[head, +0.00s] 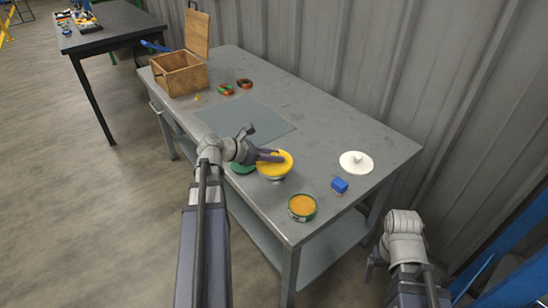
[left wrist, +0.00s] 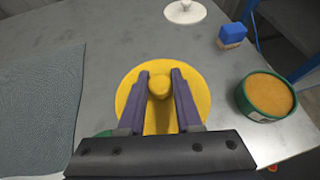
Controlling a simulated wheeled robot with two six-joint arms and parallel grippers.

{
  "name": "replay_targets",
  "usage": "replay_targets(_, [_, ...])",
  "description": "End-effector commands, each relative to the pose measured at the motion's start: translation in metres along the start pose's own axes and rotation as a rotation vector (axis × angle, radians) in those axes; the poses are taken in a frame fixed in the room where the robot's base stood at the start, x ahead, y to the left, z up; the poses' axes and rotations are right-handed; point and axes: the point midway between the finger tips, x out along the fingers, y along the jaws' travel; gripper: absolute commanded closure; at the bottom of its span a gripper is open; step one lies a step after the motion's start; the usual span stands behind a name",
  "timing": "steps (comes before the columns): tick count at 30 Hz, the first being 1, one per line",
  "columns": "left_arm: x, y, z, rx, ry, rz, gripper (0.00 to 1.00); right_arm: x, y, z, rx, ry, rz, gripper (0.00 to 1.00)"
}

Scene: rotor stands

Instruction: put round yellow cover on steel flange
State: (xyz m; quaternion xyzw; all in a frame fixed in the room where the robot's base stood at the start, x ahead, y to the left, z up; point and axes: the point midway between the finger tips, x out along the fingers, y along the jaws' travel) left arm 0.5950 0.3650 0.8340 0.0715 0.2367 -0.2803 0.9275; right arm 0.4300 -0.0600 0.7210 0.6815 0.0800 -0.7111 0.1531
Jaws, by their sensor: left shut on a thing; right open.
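The round yellow cover (head: 283,167) is near the front of the grey table, with its knob up. My left gripper (head: 272,155) is shut on its knob; the left wrist view shows the cover (left wrist: 130,98) with the knob between the two fingers (left wrist: 160,88). A grey metal piece, seemingly the steel flange (head: 278,180), shows just under the cover. The cover hides most of it, and I cannot tell whether they touch. My right gripper (head: 373,260) is open and empty, off the table's right side.
A green-rimmed tin with orange top (head: 302,207), a blue block (head: 339,184) and a white knobbed lid (head: 356,162) stand to the right. A green round thing (head: 243,169) is partly hidden by my left gripper. A wooden box (head: 180,75) and grey mat (head: 250,118) lie farther back.

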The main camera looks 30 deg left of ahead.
Motion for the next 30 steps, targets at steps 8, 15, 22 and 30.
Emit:
replay_targets(8, [0.001, 0.0, -0.003, 0.0, 0.0, 0.0, 0.52, 0.003, 0.0, 0.0, 0.0, 0.0, 0.0, 0.13])
replay_targets(15, [0.001, 0.0, -0.003, 0.0, 0.0, 0.0, 0.37, 0.003, 0.0, 0.0, 0.0, 0.0, 0.0, 0.13])
replay_targets(22, [-0.001, 0.0, 0.002, 0.0, 0.0, 0.0, 0.37, -0.003, 0.0, 0.0, 0.0, 0.0, 0.0, 0.13])
replay_targets(30, [-0.053, 0.0, 0.005, -0.002, 0.0, 0.004, 0.37, -0.029, 0.003, 0.002, 0.0, 0.0, 0.0, 0.13])
